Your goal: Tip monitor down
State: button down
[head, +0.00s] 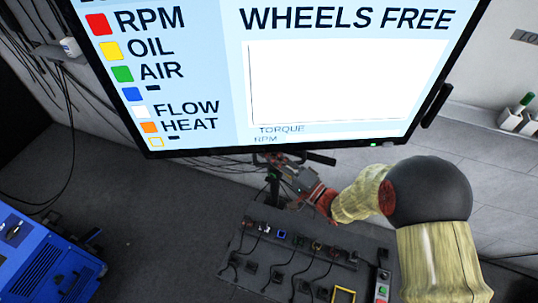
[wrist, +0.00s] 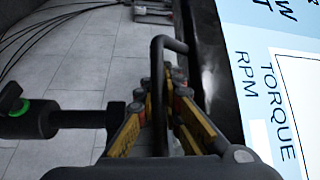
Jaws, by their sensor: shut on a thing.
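The monitor (head: 340,70) is a large screen with a black frame. It shows "WHEELS FREE" and a list of colored labels, and fills the top of the head view. Its screen also shows at the right of the wrist view (wrist: 285,80), on its side. A dark bar handle (wrist: 158,90) stands off the monitor's lower edge. My gripper (wrist: 172,95), with yellow and black fingers, is shut on this handle. In the head view my gripper (head: 285,170) is under the monitor's bottom edge, and its fingertips are partly hard to make out.
A dark panel (head: 225,275) with several cables and plugs stands below the monitor. A blue machine (head: 45,262) is at lower left. Cables hang on the left wall. A black rod with a green-ringed end (wrist: 40,118) lies left of my gripper in the wrist view.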

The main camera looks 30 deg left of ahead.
aim_at(297, 163)
jog(key=shift+f, duration=0.15)
jog(key=shift+n+y, duration=0.3)
jog(key=shift+n, duration=0.2)
jog(key=w+a, duration=0.1)
jog(key=w+b, duration=0.1)
jog(key=w, duration=0.1)
jog(key=w+a, duration=0.1)
jog(key=shift+w+a+r, duration=0.3)
jog(key=shift+w+a, duration=0.05)
jog(key=shift+w, duration=0.05)
jog(key=c, duration=2.2)
grip_release()
jog(key=shift+c, duration=0.2)
jog(key=shift+o, duration=0.2)
jog(key=v, duration=1.2)
jog(key=shift+c, duration=0.2)
